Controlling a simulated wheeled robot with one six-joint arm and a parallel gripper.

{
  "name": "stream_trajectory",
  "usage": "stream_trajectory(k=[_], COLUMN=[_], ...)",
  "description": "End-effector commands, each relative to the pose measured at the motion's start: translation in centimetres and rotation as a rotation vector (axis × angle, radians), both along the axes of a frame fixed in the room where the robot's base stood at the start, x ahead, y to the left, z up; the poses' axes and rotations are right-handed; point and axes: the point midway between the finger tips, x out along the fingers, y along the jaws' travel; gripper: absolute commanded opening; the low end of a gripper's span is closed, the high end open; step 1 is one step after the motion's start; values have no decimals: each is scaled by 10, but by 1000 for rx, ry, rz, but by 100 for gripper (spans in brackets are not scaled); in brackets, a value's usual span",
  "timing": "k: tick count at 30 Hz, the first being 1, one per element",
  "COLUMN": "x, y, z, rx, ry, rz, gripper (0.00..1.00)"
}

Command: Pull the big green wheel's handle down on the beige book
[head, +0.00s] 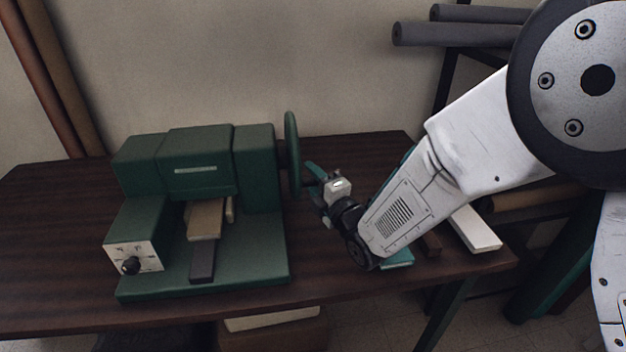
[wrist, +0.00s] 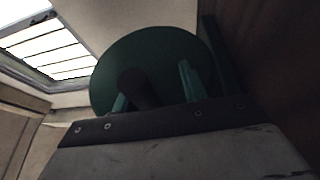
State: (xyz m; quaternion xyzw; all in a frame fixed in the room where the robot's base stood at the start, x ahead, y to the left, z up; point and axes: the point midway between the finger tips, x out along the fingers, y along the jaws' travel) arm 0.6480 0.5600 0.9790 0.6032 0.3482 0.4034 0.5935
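The big green wheel (head: 292,150) stands nearly edge-on at the right side of a green machine (head: 200,165). In the wrist view its round face (wrist: 165,50) fills the upper middle. Its dark handle (wrist: 137,88) points toward the wrist camera. My gripper (head: 311,179) is just right of the wheel; in the wrist view its teal fingers (wrist: 153,92) are apart, with the handle between them and nearer the left finger. Contact with the handle cannot be told. The beige book (head: 207,220) lies in the machine's front opening, its rear part hidden.
The machine stands on a dark wooden table (head: 50,235). A white block (head: 474,230) lies at the table's right, partly behind my arm. Dark rolls (head: 450,35) are at the back right. The table's left side is clear.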

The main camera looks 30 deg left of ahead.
Motion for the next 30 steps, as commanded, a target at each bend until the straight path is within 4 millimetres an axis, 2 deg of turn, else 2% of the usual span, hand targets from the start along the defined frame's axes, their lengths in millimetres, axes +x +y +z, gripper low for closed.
stream_trajectory(k=[7,19,30], x=[-4,-30,-34], y=[-7,-63,-71], z=[-2,-6,-6], rx=[-3,-3,-1], ry=[1,1,0], rz=[1,-1,0], gripper=[41,41,41])
